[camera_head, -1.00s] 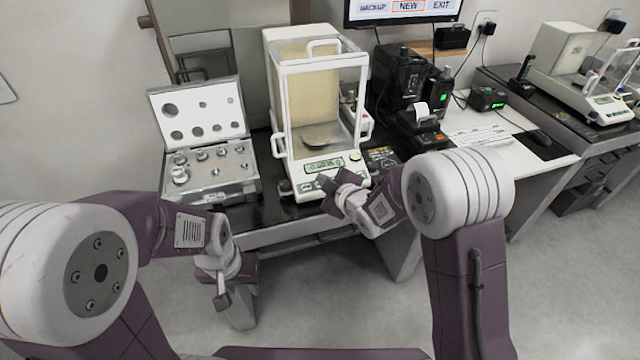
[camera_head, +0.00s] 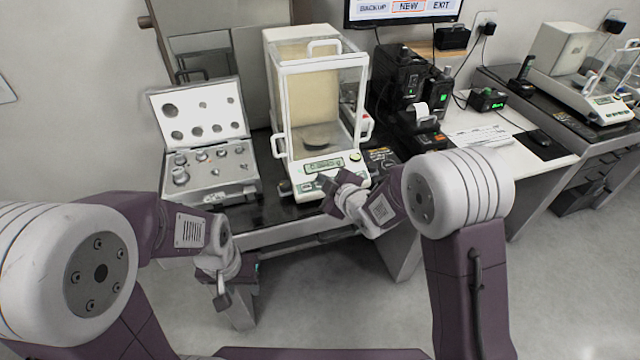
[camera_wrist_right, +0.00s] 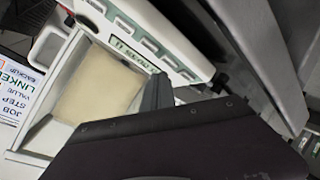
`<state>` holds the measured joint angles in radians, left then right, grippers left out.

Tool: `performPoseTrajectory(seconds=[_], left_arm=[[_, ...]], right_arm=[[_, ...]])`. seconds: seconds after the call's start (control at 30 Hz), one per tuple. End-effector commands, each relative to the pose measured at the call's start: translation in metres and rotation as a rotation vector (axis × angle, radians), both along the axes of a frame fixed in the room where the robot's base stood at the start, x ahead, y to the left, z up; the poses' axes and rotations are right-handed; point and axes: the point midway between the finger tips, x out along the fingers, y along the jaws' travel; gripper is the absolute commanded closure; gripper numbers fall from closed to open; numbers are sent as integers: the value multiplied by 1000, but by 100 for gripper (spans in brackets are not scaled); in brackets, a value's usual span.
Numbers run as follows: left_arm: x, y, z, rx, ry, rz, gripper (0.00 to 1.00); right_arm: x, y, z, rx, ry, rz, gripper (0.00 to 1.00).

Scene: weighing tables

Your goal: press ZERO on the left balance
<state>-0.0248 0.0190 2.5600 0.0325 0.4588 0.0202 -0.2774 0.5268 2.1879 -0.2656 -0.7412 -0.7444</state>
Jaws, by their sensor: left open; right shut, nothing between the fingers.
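The left balance (camera_head: 350,90) is a white weighing cabinet with clear panes, standing on the dark table in the middle of the head view. Its front panel has a small green display (camera_head: 323,165) and a row of buttons. My right gripper (camera_head: 326,184) is shut and empty at the panel's front, below the display, hiding some buttons. In the right wrist view its dark fingertip (camera_wrist_right: 157,92) overlaps the panel beside the display (camera_wrist_right: 130,55); contact with a button cannot be told. My left gripper (camera_head: 222,298) is open, hanging low in front of the table, left of the balance.
An open case of metal weights (camera_head: 215,190) stands left of the balance. A small printer (camera_head: 420,120) and dark boxes stand to its right, under a monitor (camera_head: 403,10). Another balance (camera_head: 605,105) is at the far right. The floor in front is clear.

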Motion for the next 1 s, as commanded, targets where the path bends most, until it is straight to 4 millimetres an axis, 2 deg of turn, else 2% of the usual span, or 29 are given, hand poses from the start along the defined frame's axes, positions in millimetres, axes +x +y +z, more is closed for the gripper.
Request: performPoseTrajectory(seconds=[1.0], left_arm=[[0,0,-9,0,0,0,60]], right_arm=[[3,1,-8,0,0,0,100]])
